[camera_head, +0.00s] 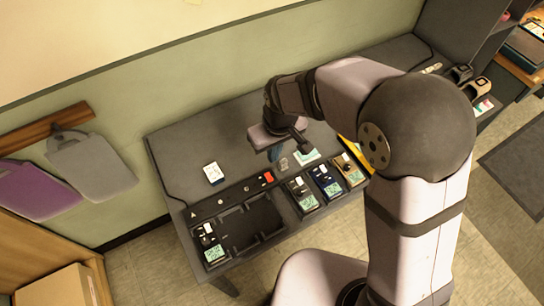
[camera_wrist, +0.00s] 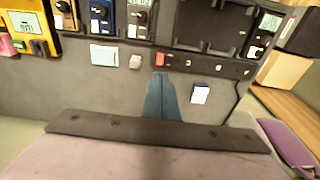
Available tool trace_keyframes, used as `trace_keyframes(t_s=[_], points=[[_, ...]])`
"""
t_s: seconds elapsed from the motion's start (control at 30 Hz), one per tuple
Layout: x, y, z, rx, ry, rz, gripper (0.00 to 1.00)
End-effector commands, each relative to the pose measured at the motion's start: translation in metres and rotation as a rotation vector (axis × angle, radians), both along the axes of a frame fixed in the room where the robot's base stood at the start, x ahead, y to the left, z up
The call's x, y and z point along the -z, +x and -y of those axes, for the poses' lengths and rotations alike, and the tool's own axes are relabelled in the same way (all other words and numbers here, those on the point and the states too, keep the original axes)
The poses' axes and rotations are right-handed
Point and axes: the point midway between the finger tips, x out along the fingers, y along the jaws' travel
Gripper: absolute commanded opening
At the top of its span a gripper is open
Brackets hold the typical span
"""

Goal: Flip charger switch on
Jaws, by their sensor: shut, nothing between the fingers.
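The charger is a dark multi-bay dock (camera_head: 238,231) on the grey bench. A red switch (camera_head: 268,178) sits on its back strip. In the wrist view the red switch (camera_wrist: 160,59) is just beyond the fingertips, slightly left of their centre line. My gripper (camera_head: 276,155) is over the bench behind the strip, pointing down. Its blue-grey fingers (camera_wrist: 161,76) are together and empty. I cannot tell the switch's position or whether the fingertips touch anything.
Several handheld devices, including a blue one (camera_head: 326,181), stand in the dock bays. The bench between the white card and the wall is clear.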

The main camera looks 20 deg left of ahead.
Motion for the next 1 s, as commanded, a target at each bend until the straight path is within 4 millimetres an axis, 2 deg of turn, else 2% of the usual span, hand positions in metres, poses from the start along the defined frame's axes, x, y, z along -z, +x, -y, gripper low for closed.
trace_keyframes(t_s=[0.27, 1.0], points=[[0.0073, 0.0064, -0.0068, -0.001, 0.004, 0.004, 0.00], [-0.0020, 0.0094, -0.0105, 0.000, 0.002, 0.002, 0.00]])
